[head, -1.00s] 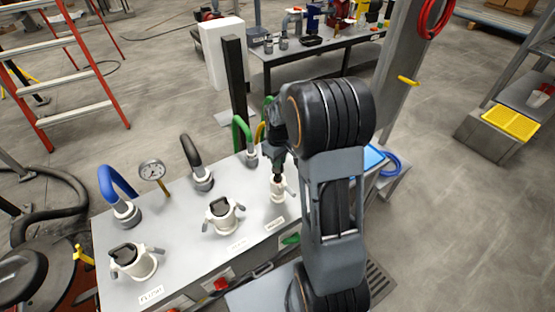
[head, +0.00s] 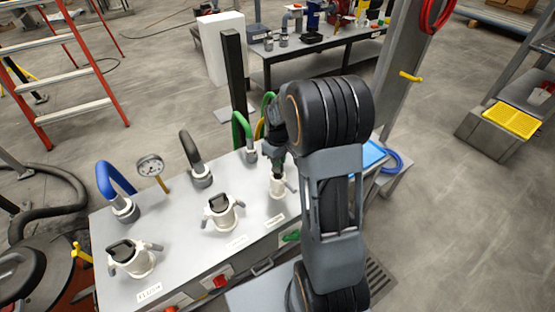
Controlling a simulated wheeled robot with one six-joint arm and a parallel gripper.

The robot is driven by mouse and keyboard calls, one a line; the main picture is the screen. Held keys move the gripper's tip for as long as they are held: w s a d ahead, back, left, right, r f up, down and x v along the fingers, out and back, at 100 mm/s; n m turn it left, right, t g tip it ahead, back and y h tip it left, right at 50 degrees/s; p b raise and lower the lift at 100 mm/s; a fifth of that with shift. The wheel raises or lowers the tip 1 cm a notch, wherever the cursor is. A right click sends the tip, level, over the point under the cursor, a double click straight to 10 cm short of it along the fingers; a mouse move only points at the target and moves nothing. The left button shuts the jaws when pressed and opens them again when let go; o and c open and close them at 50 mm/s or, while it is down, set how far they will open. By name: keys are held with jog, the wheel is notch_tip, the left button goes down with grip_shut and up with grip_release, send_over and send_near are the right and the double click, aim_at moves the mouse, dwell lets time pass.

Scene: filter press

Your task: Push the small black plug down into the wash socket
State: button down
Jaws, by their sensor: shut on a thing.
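The rightmost white socket (head: 278,188), the small one with side levers, stands on the grey bench top; I take it for the wash socket, though its label is too small to read. My gripper (head: 277,170) points down right over its mouth, shut on a small dark thing that I take for the black plug. The plug is mostly hidden by the jaws and the socket rim. I cannot tell how deep it sits. Two larger white sockets with black plugs in them stand to the left, one in the middle (head: 222,212) and one at the front left (head: 131,258).
Blue (head: 117,185), black (head: 194,155) and green (head: 242,132) hose bends and a pressure gauge (head: 150,167) stand along the bench's back. A dark post (head: 234,80) rises behind. A red button (head: 221,281) is on the front face. My arm hides the bench's right part.

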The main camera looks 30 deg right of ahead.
jog(key=c, duration=1.1)
grip_release()
notch_tip(320, 180, up, 14)
jog(key=s+a+m+t, duration=0.2)
jog(key=s+a, duration=0.3)
jog(key=s, duration=0.3)
jog(key=s+a+m+t, duration=0.1)
jog(key=s+a, duration=0.3)
jog(key=s, duration=0.4)
jog(key=shift+a+f+m+t, duration=0.35)
jog(key=shift+a+m+t, duration=0.05)
jog(key=shift+m, duration=0.2)
